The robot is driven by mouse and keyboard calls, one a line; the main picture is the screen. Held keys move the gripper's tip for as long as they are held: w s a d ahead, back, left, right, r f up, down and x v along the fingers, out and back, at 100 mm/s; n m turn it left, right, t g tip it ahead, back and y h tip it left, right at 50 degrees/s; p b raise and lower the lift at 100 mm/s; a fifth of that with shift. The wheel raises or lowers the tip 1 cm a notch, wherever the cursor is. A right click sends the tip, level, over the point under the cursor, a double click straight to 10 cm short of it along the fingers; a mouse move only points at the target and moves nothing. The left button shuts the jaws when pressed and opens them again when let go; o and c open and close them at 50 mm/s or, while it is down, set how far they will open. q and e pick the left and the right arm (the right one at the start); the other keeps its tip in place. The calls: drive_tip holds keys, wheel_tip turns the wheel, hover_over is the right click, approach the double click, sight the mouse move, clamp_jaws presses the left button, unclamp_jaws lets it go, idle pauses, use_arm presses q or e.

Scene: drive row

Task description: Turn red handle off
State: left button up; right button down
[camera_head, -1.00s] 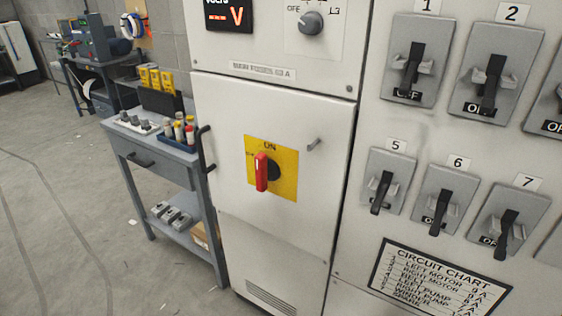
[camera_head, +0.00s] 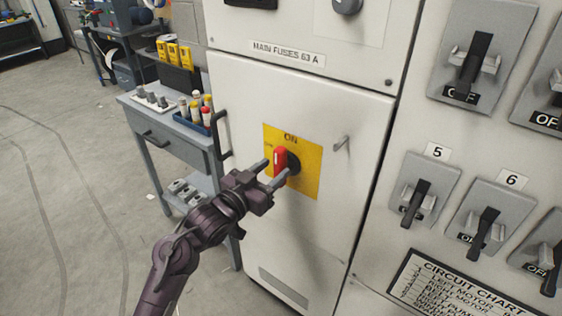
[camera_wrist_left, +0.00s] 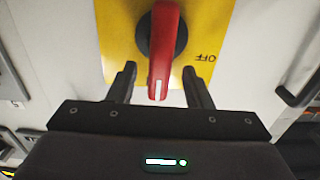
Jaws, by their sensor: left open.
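The red handle (camera_head: 280,161) stands upright on a black round hub on a yellow plate (camera_head: 309,183), under the word ON. In the left wrist view the red handle (camera_wrist_left: 165,45) shows large, with a white mark at its lower end, and an upside-down OFF label (camera_wrist_left: 205,57) to its right. My left gripper (camera_head: 272,171) is open at the handle. In the left wrist view its two fingers (camera_wrist_left: 160,75) lie on either side of the handle, with gaps visible. I cannot tell how deep they reach. My right gripper is not in view.
The handle's plate is on a white cabinet door (camera_head: 240,95) with a small latch (camera_head: 341,144) and a black door pull (camera_head: 222,135). Grey breaker switches (camera_head: 415,190) line the right panel. The floor at left is clear.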

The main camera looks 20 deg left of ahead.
sight(276, 168)
use_arm(q)
drive_tip(key=shift+x, duration=1.7)
drive_tip(key=shift+c, duration=0.3)
drive_tip(key=shift+f, duration=0.1)
clamp_jaws()
